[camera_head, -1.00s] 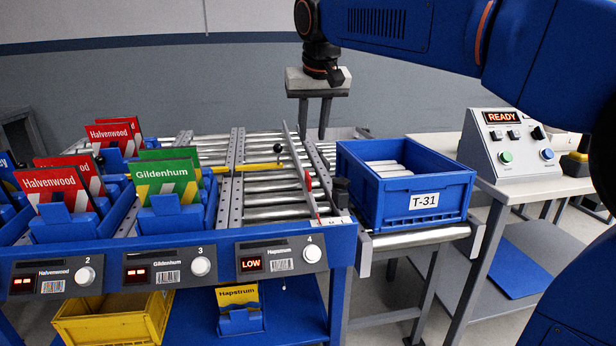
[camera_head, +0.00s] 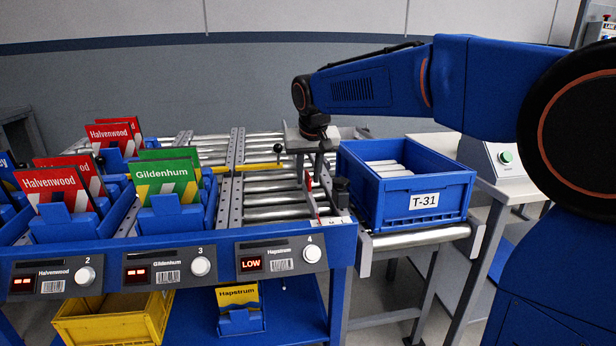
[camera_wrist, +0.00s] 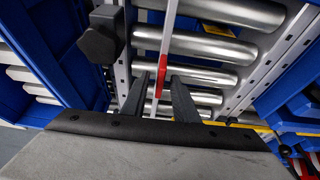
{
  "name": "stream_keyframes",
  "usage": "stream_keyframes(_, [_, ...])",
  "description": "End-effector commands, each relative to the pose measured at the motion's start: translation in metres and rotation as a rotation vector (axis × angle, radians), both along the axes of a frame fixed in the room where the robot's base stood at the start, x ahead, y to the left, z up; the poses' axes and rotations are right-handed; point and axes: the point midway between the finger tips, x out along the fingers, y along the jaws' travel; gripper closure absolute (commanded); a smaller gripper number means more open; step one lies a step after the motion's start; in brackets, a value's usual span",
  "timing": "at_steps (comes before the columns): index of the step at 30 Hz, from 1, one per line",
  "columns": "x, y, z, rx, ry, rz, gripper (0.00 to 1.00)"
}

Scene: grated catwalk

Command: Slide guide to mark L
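The guide is a thin pale upright plate (camera_head: 315,207) with a red part (camera_head: 307,184), standing in lane 4 over the rollers, just left of the dark knob by the right rail. A pale scale strip (camera_head: 332,221) lies at its front end on the blue front beam; its letters are too small to read surely. My gripper (camera_head: 310,178) points down over the guide. In the wrist view its two dark fingers (camera_wrist: 160,88) stand on either side of the plate (camera_wrist: 168,35) and its red part (camera_wrist: 161,72), with narrow gaps. The gripper hides part of the guide in the head view.
A blue tote T-31 (camera_head: 424,222) stands close to the right of lane 4. A dark knob (camera_head: 341,190) sits on the right rail. A yellow rod (camera_head: 250,167) crosses behind on the left. Red and green card holders (camera_head: 165,187) fill the left lanes.

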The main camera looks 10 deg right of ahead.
Motion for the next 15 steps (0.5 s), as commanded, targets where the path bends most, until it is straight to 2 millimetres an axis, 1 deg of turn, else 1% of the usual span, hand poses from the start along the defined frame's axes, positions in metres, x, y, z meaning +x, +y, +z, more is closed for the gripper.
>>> stream_keyframes(4, [0.0025,0.0,-0.0059,0.0,-0.001,0.0,0.73])
stream_keyframes(12, [0.0028,0.0001,-0.0065,0.0,-0.001,0.0,0.73])
stream_keyframes(14, [0.0028,0.0001,-0.0064,0.0,-0.001,0.0,0.88])
stream_keyframes(15, [0.0028,0.0001,-0.0064,0.0,-0.001,0.0,0.97])
